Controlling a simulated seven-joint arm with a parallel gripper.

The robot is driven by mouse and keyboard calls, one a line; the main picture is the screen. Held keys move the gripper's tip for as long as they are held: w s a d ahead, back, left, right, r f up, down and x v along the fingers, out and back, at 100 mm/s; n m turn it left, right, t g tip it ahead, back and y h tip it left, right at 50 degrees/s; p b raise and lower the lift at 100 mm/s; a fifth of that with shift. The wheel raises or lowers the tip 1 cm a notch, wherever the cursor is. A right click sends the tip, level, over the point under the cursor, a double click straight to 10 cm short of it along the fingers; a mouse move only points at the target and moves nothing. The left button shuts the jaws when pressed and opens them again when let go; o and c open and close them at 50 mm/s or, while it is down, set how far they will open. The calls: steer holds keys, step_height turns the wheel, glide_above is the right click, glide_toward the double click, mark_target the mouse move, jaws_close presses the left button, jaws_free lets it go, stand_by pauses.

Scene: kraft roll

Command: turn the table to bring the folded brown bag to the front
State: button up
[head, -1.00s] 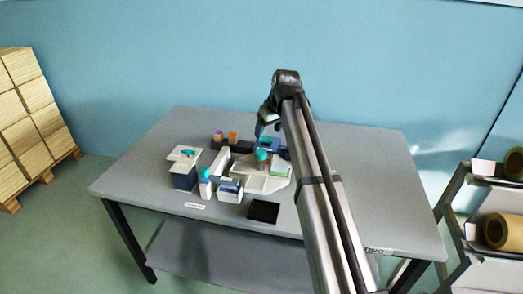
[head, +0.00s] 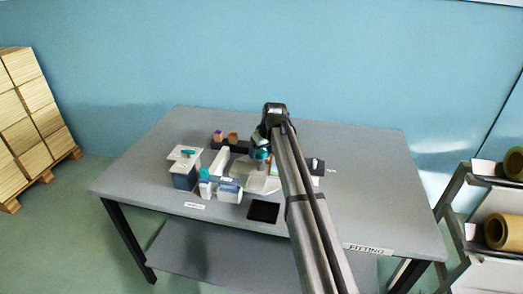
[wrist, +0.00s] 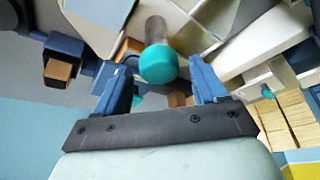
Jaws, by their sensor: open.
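The turntable (head: 262,184) is a pale, partitioned round top in the middle of the grey table. A post with a teal knob (wrist: 158,64) rises from it; the knob also shows in the head view (head: 262,154). My gripper (wrist: 165,88) is open, with one blue finger on each side of the knob and a gap to both. In the head view my gripper (head: 261,145) is at the knob, partly covered by my arm. Small brown blocks show in the wrist view, one in a dark blue holder (wrist: 58,72). I cannot tell which thing is the folded brown bag.
A white and blue-grey box with a teal knob (head: 185,170), a teal-capped bottle (head: 205,186) and a white box (head: 229,190) stand at the left and front. A black pad (head: 263,211) lies in front. Shelving with rolls (head: 497,230) stands right.

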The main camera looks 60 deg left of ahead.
jaws_close()
stand_by(0.8)
